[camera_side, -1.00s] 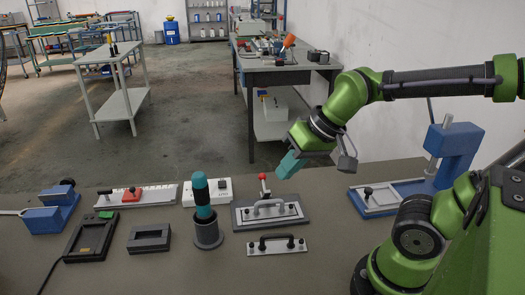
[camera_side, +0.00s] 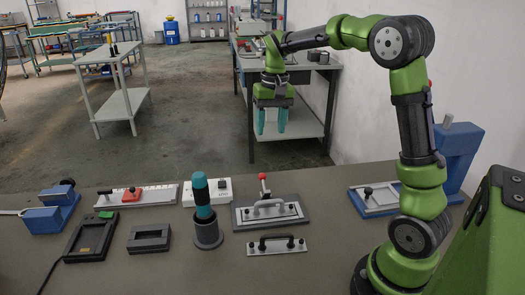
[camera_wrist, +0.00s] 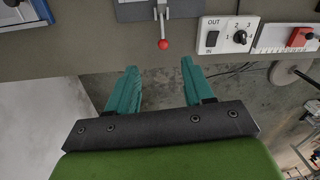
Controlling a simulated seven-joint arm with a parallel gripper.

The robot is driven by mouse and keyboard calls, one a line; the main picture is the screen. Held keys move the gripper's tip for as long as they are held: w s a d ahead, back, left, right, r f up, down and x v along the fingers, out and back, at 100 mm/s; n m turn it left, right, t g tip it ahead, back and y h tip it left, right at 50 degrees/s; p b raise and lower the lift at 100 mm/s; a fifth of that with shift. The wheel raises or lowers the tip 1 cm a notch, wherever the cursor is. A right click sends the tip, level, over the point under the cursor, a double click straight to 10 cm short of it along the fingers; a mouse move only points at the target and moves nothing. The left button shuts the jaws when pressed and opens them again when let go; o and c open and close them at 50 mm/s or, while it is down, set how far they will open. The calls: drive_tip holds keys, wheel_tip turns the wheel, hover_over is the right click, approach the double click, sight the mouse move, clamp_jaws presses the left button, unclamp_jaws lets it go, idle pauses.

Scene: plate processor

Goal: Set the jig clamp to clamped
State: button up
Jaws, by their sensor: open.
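The jig (camera_side: 240,222) is a grey base on the bench with a pale plate and a grey arched handle on it. At its back edge the jig clamp lever (camera_side: 263,179) stands roughly upright with a red ball on top. In the wrist view the red-balled lever (camera_wrist: 163,43) shows at the top centre, at the edge of the jig (camera_wrist: 140,11). My gripper (camera_side: 271,133) is open and empty, with teal fingers pointing down, above and behind the jig. In the wrist view its fingertips (camera_wrist: 158,65) are apart, clear of the lever.
A plate with a black handle (camera_side: 278,246) lies in front of the jig. A teal-handled tool in a holder (camera_side: 207,232) stands left of it. A white switch box (camera_side: 222,188) is behind that. A blue press (camera_side: 457,160) stands at right.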

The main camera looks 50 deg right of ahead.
drive_tip(key=w+d+f+m+g+y, duration=0.1)
drive_tip(key=w+d+f+m+g, duration=0.15)
drive_tip(key=d, duration=0.25)
drive_tip(key=w+d+f+m+g, duration=0.1)
drive_tip(key=w+d+f, duration=0.2)
drive_tip(key=d, duration=0.1)
wheel_tip(320, 180, up, 3)
drive_tip(key=w+a+m+y, duration=0.1)
drive_tip(key=w+a+y, duration=0.1)
drive_tip(key=w, duration=0.1)
approach(264, 184)
drive_tip(key=f, duration=0.7)
drive_tip(key=shift+s+a+f, duration=0.1)
drive_tip(key=shift+a+f, duration=0.1)
drive_tip(key=shift+a, duration=0.2)
clamp_jaws()
